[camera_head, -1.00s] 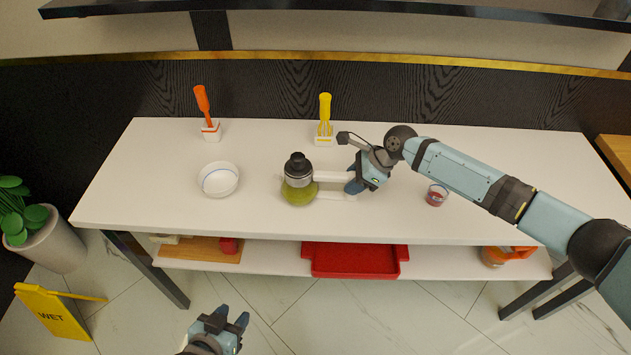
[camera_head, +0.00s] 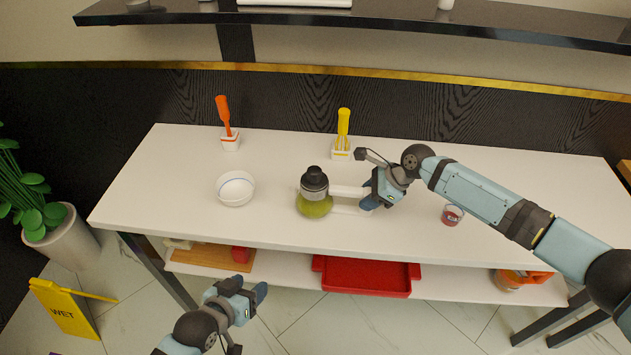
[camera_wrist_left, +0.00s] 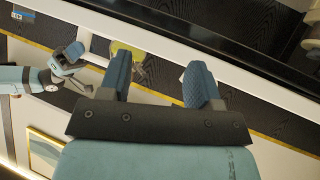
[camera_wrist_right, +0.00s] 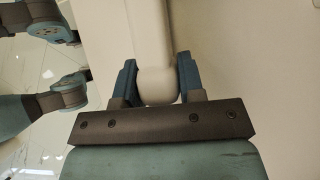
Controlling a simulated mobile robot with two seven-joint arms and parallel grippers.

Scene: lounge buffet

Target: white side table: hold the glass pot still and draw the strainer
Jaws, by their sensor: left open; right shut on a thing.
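The glass pot (camera_head: 315,207) stands upright on the white side table (camera_head: 150,192), with green contents low down and a clear upper part. The strainer's dark knob (camera_head: 314,174) sits on top; the rest of the strainer is hard to make out. My right gripper (camera_head: 374,196) is right of the pot, shut on its white handle (camera_head: 347,190). In the right wrist view the handle (camera_wrist_right: 153,45) lies between the fingers. My left gripper (camera_head: 250,287) is open and empty in front of the table, lower than its top; its parted fingers show in the left wrist view (camera_wrist_left: 160,80).
A white bowl (camera_head: 236,189) stands left of the pot. An orange-handled tool (camera_head: 223,115) and a yellow-handled one (camera_head: 343,127) stand in holders behind. A small red cup (camera_head: 452,216) is near my right forearm. A red tray (camera_head: 367,279) lies on the lower shelf.

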